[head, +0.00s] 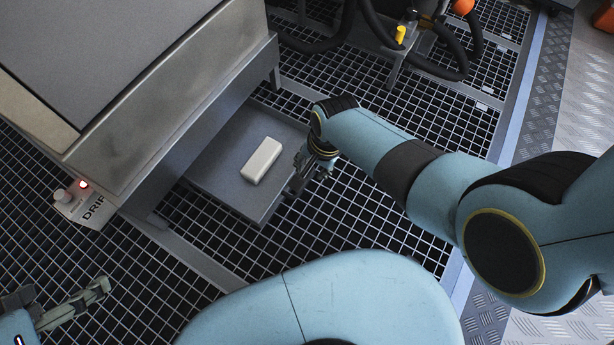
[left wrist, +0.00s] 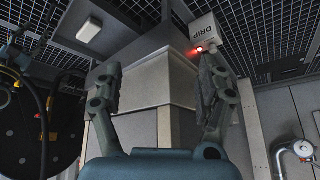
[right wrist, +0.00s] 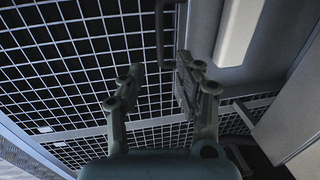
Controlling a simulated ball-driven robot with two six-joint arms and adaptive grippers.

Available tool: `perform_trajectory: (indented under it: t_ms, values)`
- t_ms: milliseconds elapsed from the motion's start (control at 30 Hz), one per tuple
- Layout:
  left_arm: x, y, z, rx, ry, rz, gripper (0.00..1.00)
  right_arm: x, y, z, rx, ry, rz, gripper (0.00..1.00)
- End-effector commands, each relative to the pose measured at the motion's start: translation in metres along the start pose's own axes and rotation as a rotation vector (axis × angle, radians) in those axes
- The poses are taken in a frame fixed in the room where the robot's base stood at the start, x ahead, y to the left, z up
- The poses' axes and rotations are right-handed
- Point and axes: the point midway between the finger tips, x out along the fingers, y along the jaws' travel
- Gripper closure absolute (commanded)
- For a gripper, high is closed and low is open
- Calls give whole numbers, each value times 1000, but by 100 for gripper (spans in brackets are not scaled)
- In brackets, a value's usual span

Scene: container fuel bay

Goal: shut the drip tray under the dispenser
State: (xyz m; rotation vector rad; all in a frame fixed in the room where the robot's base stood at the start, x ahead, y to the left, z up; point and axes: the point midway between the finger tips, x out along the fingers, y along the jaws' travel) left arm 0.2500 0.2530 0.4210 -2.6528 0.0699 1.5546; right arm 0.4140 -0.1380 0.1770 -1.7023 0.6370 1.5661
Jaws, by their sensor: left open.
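The drip tray (head: 215,184) is a grey shallow tray sticking out from under the dispenser (head: 170,110), with a white block lying in it. Its outer edge also shows in the right wrist view (right wrist: 200,35). My right gripper (head: 300,175) is at the tray's outer edge in the head view, its fingertips partly hidden by the wrist. In the right wrist view its fingers (right wrist: 158,80) are apart with nothing between them, one close beside the tray; contact is unclear. My left gripper (head: 75,300) is open and empty at lower left, away from the tray.
The white block (head: 262,160) also shows in the right wrist view (right wrist: 240,30). A DRIP box (head: 82,200) with a lit red lamp is beside the dispenser. Hoses (head: 440,55) are at the back. Open floor grating (head: 350,210) lies outside the tray.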

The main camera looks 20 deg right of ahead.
Motion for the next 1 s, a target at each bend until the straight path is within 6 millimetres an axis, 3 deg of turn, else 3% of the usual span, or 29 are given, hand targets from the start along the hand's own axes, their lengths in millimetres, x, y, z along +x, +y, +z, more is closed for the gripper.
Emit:
perform_trajectory:
  t_ms: [300,700,1000]
  values:
    - [31,2,14,6,215,-11,26,24,1,0,0,0,0,66]
    - [38,8,38,22,495,-11,26,51,1,0,-1,-1,1,66]
    - [17,8,-36,47,763,-16,26,58,0,0,-1,1,-1,66]
